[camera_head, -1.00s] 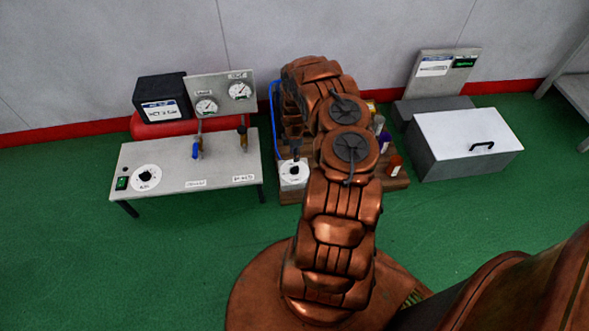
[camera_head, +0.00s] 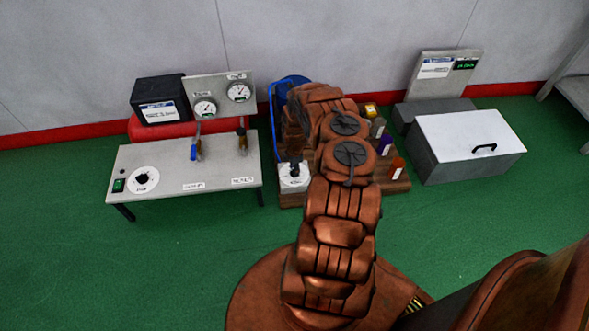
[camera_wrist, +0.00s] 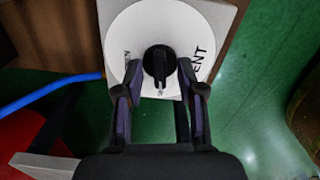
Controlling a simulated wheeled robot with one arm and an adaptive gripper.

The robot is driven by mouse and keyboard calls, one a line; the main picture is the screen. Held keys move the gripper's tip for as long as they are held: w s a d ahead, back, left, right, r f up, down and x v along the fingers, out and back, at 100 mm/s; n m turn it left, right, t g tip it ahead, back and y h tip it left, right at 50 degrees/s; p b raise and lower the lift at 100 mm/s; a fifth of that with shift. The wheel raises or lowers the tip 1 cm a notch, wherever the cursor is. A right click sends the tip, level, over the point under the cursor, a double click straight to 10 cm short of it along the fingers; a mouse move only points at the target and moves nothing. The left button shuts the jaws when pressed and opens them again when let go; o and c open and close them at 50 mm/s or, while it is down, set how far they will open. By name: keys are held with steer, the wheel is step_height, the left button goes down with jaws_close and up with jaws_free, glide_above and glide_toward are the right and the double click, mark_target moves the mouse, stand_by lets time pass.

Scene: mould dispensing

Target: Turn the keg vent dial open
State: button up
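The vent dial (camera_wrist: 132,40) is a white disc with a black knob (camera_wrist: 160,62) at its middle, seen in the wrist view. "VENT" is printed at the disc's right and letters ending in "EN" at its left. The knob's bar runs up and down in the picture, towards a small label at the bottom that is too small to read. My gripper (camera_wrist: 159,72) is open, its two fingertips on either side of the knob's lower part with gaps showing; I cannot tell any contact. In the head view the dial (camera_head: 293,183) sits at the wooden base's front left, partly hidden by my gripper.
A blue hose (camera_head: 272,120) runs just left of the dial. A grey bench (camera_head: 215,170) with gauges and another dial (camera_head: 143,180) stands left. Several coloured bottles (camera_head: 396,168) stand right of my arm, and a grey lidded box (camera_head: 465,150) farther right.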

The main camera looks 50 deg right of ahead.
steer(key=shift+c, duration=0.3)
jaws_close()
steer(key=shift+m+p, duration=0.3)
steer(key=shift+m, duration=0.1)
steer(key=m+p, duration=0.1)
steer(key=m, duration=0.2)
steer(key=shift+a+m+p, duration=0.1)
steer(key=shift+m+p, duration=0.2)
steer(key=shift+m, duration=0.1)
steer(key=m, duration=0.4)
steer(key=shift+m+p, duration=0.3)
steer(key=shift+p, duration=0.05)
steer(key=m, duration=0.8)
steer(key=shift+m, duration=0.3)
